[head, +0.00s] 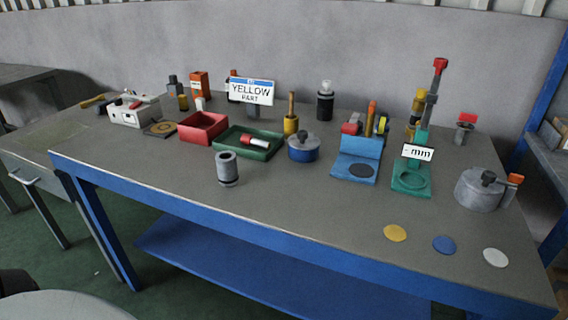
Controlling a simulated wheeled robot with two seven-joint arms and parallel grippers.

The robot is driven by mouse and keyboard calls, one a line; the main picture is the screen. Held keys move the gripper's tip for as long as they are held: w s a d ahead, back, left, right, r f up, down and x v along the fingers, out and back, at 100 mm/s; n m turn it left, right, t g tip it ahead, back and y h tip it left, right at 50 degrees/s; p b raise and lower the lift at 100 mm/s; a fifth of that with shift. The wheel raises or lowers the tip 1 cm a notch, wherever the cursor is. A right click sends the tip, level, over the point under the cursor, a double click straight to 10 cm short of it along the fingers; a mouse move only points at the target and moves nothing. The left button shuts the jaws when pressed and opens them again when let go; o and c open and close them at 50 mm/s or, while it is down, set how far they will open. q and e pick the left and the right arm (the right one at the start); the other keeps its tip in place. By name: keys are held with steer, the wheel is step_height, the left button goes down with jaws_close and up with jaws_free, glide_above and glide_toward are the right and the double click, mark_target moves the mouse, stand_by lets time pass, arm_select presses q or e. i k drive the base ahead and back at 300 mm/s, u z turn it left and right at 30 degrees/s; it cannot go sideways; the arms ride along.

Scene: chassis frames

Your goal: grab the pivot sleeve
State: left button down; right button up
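A grey hollow cylinder (228,169), dark banded near its foot, stands upright near the front edge of the workbench (300,200). It looks like the pivot sleeve, and its open top shows. A red-and-white cylinder (254,142) lies on its side in the green tray (262,154) just behind it. Neither of my grippers is in the head view, and nothing is touching the grey cylinder.
A red bin (203,127) and a blue lidded pot (303,149) stand behind. A blue fixture (357,160), a green stand (411,180) and a grey pot (482,188) are at right. Yellow (395,233), blue (444,245) and white (495,258) discs lie in front. Bench is clear around the cylinder's front.

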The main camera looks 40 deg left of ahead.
mark_target(226, 161)
steer(key=z, duration=0.05)
steer(key=k, duration=0.9)
steer(key=u, duration=1.2)
steer(key=i, duration=0.4)
